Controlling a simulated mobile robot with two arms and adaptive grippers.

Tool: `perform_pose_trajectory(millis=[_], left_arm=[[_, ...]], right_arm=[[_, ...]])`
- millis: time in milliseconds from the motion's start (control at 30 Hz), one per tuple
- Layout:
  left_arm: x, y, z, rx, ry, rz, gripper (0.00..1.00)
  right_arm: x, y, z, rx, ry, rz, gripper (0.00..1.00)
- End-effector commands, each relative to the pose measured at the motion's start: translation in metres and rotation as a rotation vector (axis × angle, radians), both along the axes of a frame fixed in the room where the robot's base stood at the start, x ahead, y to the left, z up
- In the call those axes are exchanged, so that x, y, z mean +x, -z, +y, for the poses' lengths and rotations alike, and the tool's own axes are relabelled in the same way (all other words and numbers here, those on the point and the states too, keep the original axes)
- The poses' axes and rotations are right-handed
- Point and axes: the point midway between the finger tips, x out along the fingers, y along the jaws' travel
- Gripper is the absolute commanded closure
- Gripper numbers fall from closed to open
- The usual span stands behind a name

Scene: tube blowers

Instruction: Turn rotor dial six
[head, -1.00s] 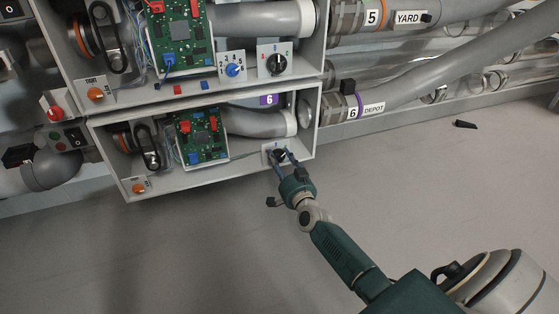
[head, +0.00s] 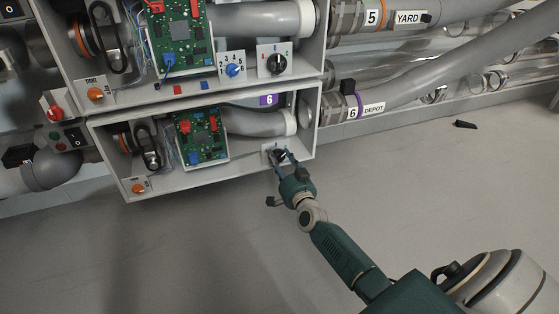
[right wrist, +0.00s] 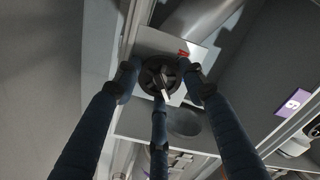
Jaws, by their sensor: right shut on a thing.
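Rotor dial six is a black knob on a pale plate at the lower right of the box marked 6. In the head view the dial (head: 280,155) is partly hidden by my fingers. In the right wrist view the dial (right wrist: 160,76) shows with a light pointer bar and a red mark on its plate (right wrist: 184,53). My right gripper (head: 282,160) is shut on the dial, its fingers around the knob; in the right wrist view they reach in from below and both sides. My left gripper is not in view.
The box marked 6 (head: 218,174) holds a green circuit board (head: 202,138) and a grey pipe (head: 255,121). Above it, a similar box has another black dial (head: 279,63) and a blue dial (head: 232,70). A purple 6 label (right wrist: 293,102) shows at right. The floor (head: 450,190) is mostly clear.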

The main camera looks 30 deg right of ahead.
Motion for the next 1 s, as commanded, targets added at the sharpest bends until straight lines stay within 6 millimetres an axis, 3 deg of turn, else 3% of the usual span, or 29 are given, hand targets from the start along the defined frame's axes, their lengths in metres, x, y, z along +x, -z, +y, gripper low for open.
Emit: perform_pose_trajectory(millis=[33,867,900,967,1000], left_arm=[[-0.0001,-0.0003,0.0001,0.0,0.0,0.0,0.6],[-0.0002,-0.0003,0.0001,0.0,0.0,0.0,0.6],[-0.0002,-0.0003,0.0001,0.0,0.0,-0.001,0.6],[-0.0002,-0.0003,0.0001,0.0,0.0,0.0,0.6],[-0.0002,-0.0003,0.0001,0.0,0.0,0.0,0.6]], right_arm=[[0.0014,-0.011,-0.009,-0.005,0.015,-0.02,0.86],[0.0013,-0.0108,-0.009,0.009,0.015,-0.023,0.86],[0.0013,-0.0108,-0.009,0.009,0.015,-0.023,0.54],[0.0011,-0.0105,-0.0091,0.009,0.015,-0.023,0.42],[0.0009,-0.0098,-0.0087,0.009,0.014,-0.022,0.4]])
